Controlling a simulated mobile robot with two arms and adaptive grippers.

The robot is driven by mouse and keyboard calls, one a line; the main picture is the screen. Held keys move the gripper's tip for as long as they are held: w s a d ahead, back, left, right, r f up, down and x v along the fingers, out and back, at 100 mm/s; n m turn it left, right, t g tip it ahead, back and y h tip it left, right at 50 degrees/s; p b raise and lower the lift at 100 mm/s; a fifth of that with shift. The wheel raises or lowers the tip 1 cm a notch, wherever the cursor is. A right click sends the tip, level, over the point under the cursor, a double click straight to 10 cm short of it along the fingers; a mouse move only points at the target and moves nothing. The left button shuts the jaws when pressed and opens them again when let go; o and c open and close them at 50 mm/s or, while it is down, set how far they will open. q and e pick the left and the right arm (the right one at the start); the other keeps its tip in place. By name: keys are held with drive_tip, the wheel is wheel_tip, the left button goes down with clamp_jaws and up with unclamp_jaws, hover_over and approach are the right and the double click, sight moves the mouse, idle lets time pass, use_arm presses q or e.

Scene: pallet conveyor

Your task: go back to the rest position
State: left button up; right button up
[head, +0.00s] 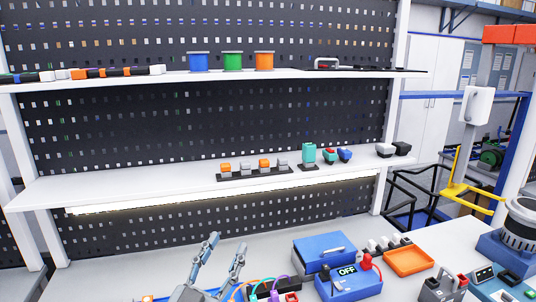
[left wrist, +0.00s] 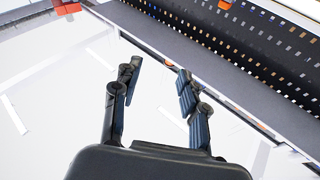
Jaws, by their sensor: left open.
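My left gripper (head: 224,248) rises from the bottom edge of the head view, over the front of the white worktable. Its two fingers are apart and nothing is between them. In the left wrist view my left gripper (left wrist: 158,88) is also open and empty, with a pale surface behind it and a dark perforated panel at the upper right. My right gripper is in neither view.
Right of my left gripper on the worktable (head: 130,275) are coloured cables (head: 265,288), a blue box marked OFF (head: 348,284), another blue box (head: 322,250) and an orange tray (head: 408,261). Shelves (head: 130,190) with small parts stand behind. The table left of the gripper looks mostly clear.

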use_arm(q)
drive_tip(key=s+a+f+n+g+y, duration=0.2)
drive_tip(key=s+a+f+g+y, duration=0.15)
drive_tip(key=f, duration=0.55)
drive_tip(key=s+a+f+n+g+y, duration=0.15)
drive_tip(key=s+a+f+g, duration=0.25)
drive_tip(key=f, duration=0.4)
drive_tip(key=s+a+f+n+g+y, duration=0.1)
drive_tip(key=s+a+f+g+y, duration=0.25)
drive_tip(key=f, duration=0.55)
drive_tip(key=s+a+f+g, duration=0.1)
drive_tip(key=s+f+g, duration=0.25)
drive_tip(key=s, duration=0.35)
drive_tip(key=s+a+f+g, duration=0.1)
drive_tip(key=s+f+g, duration=0.2)
drive_tip(key=s+f, duration=0.35)
wheel_tip(320, 180, down, 28)
drive_tip(key=s+f+b, duration=0.1)
drive_tip(key=s+b, duration=0.2)
drive_tip(key=b, duration=0.3)
drive_tip(key=s+a+f+g+b, duration=0.2)
drive_tip(key=s+f+b, duration=0.2)
drive_tip(key=s+f, duration=1.2)
wheel_tip(320, 180, down, 4)
drive_tip(key=shift+s+a+f+m+h, duration=0.15)
drive_tip(key=shift+s+a+m+h, duration=0.05)
drive_tip(key=shift+m+h, duration=0.2)
